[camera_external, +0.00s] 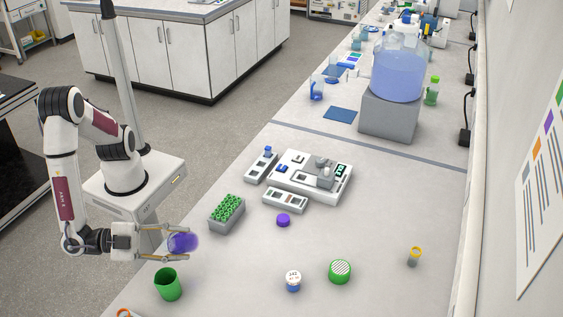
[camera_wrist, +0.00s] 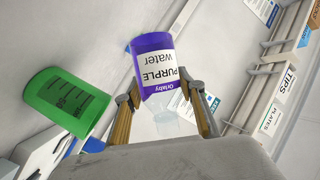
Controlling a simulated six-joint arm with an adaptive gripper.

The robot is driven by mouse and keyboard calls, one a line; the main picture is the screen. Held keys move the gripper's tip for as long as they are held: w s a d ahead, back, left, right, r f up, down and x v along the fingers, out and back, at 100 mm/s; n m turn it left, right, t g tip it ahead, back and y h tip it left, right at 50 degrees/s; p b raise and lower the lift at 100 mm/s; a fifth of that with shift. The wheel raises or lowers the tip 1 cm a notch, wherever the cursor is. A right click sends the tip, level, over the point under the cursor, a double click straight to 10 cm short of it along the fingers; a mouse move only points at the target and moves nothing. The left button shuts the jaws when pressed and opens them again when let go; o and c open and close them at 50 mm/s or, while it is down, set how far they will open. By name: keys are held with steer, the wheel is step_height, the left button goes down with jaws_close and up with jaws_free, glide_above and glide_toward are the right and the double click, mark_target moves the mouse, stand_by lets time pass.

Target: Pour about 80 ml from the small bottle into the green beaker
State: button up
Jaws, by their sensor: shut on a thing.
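The small bottle with a purple label reading "PURPLE Water" (camera_wrist: 153,62) is held between the fingers of my gripper (camera_wrist: 163,92), which is shut on it. In the wrist view its lettering is upside down and a clear part shows below the label. In the external view the bottle (camera_external: 182,243) looks tilted in my gripper (camera_external: 187,242), above the bench's near left edge. The green beaker (camera_external: 168,286) stands upright just below and in front of it. The beaker, with dark graduation marks, also shows left of the bottle in the wrist view (camera_wrist: 68,101). The liquid level is unclear.
A purple cap (camera_external: 283,220) lies on the bench. A rack of green-capped tubes (camera_external: 227,213) stands behind the beaker. A white-lidded jar (camera_external: 293,281), a green-rimmed lid (camera_external: 340,271) and a yellow-topped vial (camera_external: 414,257) are to the right, with free bench between.

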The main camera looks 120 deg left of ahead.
mark_target(182, 248)
steer(key=shift+a+r+m+t, duration=0.2)
steer(key=shift+r+m+t, duration=0.1)
steer(key=shift+r+m, duration=0.25)
steer(key=shift+f+m+y, duration=0.25)
steer(key=shift+f+y, duration=0.05)
steer(key=shift+f, duration=0.05)
steer(key=shift+m+t, duration=0.3)
steer(key=shift+m, duration=0.4)
step_height(182, 248, down, 4)
steer(key=shift+a+f, duration=0.15)
steer(key=shift+f, duration=0.1)
steer(key=shift+m, duration=0.3)
steer(key=shift+a+r+m+t+y, duration=0.1)
steer(key=shift+r+m+t+y, duration=0.2)
steer(key=shift+r+m+t, duration=0.15)
steer(key=shift+d+r+m+t, duration=0.4)
steer(key=shift+r+m, duration=0.15)
steer(key=shift+m, duration=0.4)
steer(key=shift+a+r+m+t, duration=0.2)
steer(key=shift+r+m+t, duration=0.15)
steer(key=shift+m, duration=0.35)
steer(key=shift+r+m+t, duration=0.3)
steer(key=shift+r+m, duration=0.1)
steer(key=shift+m, duration=0.4)
stand_by(0.9)
